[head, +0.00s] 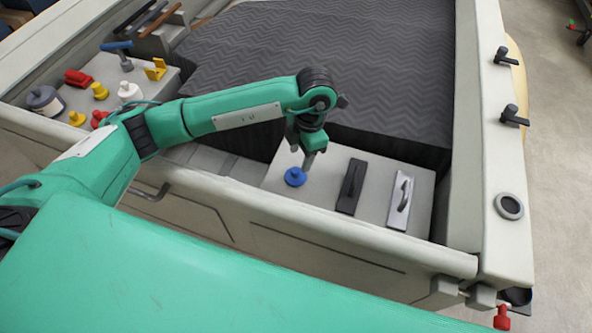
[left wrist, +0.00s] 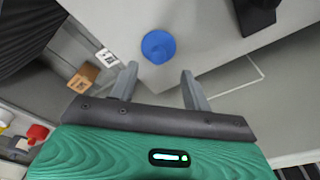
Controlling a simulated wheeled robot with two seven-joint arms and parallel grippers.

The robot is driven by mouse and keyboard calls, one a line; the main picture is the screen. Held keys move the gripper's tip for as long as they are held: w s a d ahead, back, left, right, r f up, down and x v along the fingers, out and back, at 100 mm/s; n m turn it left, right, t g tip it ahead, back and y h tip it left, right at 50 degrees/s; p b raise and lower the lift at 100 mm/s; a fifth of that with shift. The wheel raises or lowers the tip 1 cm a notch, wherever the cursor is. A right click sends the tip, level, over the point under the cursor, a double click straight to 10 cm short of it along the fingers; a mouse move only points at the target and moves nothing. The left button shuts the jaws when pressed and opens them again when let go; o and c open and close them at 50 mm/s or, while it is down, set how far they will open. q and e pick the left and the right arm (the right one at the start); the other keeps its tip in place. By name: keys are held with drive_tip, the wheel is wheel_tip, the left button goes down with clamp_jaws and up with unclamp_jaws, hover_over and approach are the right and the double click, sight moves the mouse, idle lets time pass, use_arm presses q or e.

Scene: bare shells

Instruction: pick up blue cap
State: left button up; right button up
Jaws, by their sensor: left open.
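The blue cap (head: 295,177) sits on a pale grey surface (head: 325,180), left of a black-handled tool. In the left wrist view the round blue cap (left wrist: 158,46) lies just beyond and between the fingertips, not touching them. My left gripper (head: 308,163) is above and slightly right of the cap in the head view, pointing down. Its two grey fingers (left wrist: 160,78) are apart and nothing is between them. My right gripper is not in view.
A black trowel-like tool (head: 351,187) and a silver one (head: 400,202) lie right of the cap. Yellow, red and white items, including a white bottle (head: 130,92), stand on the left platform. A dark ridged mat (head: 330,60) fills the middle. A pale wall (head: 300,220) runs along the near side.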

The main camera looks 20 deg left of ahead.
sight(296, 169)
use_arm(q)
drive_tip(key=shift+f, duration=0.4)
drive_tip(key=f+p, duration=0.2)
drive_tip(key=a+f+p, duration=0.1)
drive_tip(key=shift+s+f, duration=0.25)
drive_tip(key=shift+f, duration=0.05)
drive_tip(key=shift+f+p, duration=0.35)
drive_tip(key=shift+f, duration=0.25)
drive_tip(key=shift+c, duration=0.9)
drive_tip(key=c, duration=0.7)
clamp_jaws()
